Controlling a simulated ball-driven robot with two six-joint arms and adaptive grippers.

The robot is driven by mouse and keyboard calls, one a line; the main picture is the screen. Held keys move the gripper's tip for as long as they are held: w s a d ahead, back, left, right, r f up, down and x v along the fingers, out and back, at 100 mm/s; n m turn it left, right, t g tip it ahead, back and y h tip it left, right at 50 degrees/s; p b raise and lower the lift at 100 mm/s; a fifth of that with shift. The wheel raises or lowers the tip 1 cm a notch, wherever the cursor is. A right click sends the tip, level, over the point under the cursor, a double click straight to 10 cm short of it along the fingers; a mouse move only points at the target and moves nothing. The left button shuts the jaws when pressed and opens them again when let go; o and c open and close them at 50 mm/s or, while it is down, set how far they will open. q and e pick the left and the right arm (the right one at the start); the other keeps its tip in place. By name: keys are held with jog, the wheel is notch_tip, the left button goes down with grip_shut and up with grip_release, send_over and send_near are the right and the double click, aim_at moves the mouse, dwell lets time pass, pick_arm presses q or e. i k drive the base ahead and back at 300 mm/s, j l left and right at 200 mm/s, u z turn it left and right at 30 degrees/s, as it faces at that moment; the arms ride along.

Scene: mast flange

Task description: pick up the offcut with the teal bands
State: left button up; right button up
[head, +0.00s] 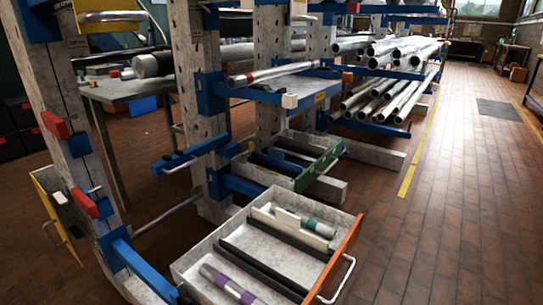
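The offcut with teal bands (310,224) is a short pale tube lying in the back compartment of an open grey drawer (197,251) with an orange front. A pale strip in front of it partly hides it. A second short grey offcut with purple bands (230,285) lies in the front compartment of the same drawer, near the bottom edge of the picture. Dark dividers (265,268) run between the two. Neither of my grippers is in view.
Behind the orange-fronted drawer is another open drawer with a green front (320,166). The perforated rack posts (200,90) with blue arms stand to the left and behind. Long pipes (385,95) lie on the rack. The brick floor (430,220) to the right is clear.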

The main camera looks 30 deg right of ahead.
aim_at(321, 230)
jog(key=z, duration=1.4)
